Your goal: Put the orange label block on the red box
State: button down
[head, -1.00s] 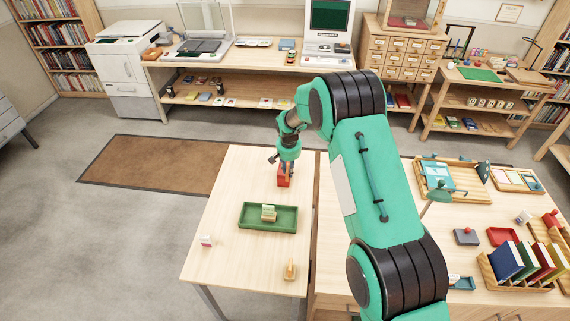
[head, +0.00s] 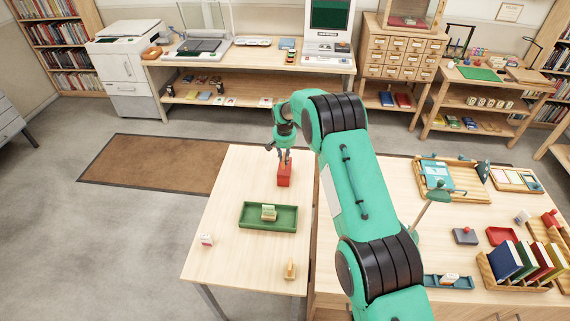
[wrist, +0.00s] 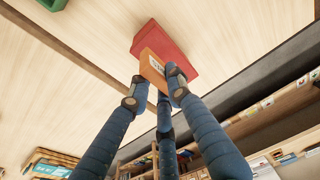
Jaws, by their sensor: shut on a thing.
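The red box (head: 284,178) stands near the far end of the left table, and it also shows in the wrist view (wrist: 178,38). My gripper (head: 285,155) is over the far side of the red box, pointing down. In the wrist view my gripper (wrist: 158,80) is shut on the orange label block (wrist: 154,66), which has a white label with dark marks. The block appears in front of the red box there. I cannot tell whether the two touch. In the head view the block is small and mostly hidden by the fingers.
A small red-and-white block (head: 207,240) and a wooden piece (head: 290,270) lie at the near end. The right table (head: 400,210) holds trays and books (head: 505,260).

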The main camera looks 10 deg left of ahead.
jog(key=shift+f, duration=1.75)
jog(key=shift+f, duration=0.15)
jog(key=c, duration=1.6)
grip_release()
jog(key=shift+s+r, duration=0.3)
jog(key=shift+r, duration=1.75)
jog(key=shift+s+r, duration=0.35)
jog(key=shift+r, duration=1.65)
jog(key=shift+s+r, duration=0.3)
jog(key=shift+r, duration=1.75)
